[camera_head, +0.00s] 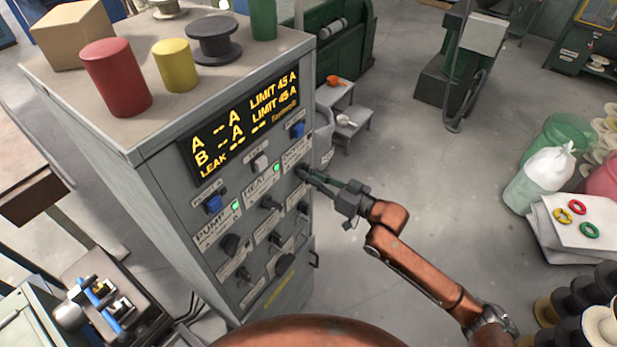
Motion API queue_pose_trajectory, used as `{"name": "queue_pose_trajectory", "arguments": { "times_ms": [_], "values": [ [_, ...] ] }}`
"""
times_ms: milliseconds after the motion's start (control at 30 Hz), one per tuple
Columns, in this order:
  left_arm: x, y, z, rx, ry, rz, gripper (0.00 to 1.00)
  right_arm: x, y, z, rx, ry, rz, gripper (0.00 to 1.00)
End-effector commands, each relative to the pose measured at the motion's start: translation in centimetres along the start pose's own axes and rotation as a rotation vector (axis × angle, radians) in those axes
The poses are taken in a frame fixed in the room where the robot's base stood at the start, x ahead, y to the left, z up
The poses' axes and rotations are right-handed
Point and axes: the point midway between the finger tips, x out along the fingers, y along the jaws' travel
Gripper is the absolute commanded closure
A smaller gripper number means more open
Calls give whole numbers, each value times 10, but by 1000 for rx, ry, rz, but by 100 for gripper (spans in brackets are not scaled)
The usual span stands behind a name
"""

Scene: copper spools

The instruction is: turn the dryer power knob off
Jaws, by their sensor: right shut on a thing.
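The grey cabinet (145,200) with the control panel stands left of centre. Its front carries several black knobs, such as one under the PUMP label (231,244) and one under the HEAT label (270,203). My right gripper (309,175) reaches in from the right and is shut on a dark knob (300,170) at the panel's upper right edge. The fingers partly hide that knob, and the small label above it is hard to read. I cannot tell which way the knob points. My left gripper is not in view.
A lit display (240,120) sits above the knobs, with green lamps and blue switches below it. On the cabinet top stand a red cylinder (115,77), a yellow cylinder (175,65), a dark spool (214,38) and a box (75,33).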

Motion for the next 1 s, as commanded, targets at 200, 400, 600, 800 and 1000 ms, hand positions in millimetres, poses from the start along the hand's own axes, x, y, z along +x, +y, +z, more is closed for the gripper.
{"name": "queue_pose_trajectory", "arguments": {
  "times_ms": [200, 400, 600, 800, 1000],
  "values": [
    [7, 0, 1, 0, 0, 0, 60, 0, 2, 2, -134, -4, 3, 100],
    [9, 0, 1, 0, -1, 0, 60, 0, 2, 2, -208, -5, 3, 100],
    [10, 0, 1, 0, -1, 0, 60, 0, 2, 2, -237, -5, 3, 100],
    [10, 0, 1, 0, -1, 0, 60, 0, 2, 2, -241, -5, 3, 100],
    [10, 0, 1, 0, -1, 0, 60, 0, 2, 2, -240, -6, 3, 88]
  ]
}}
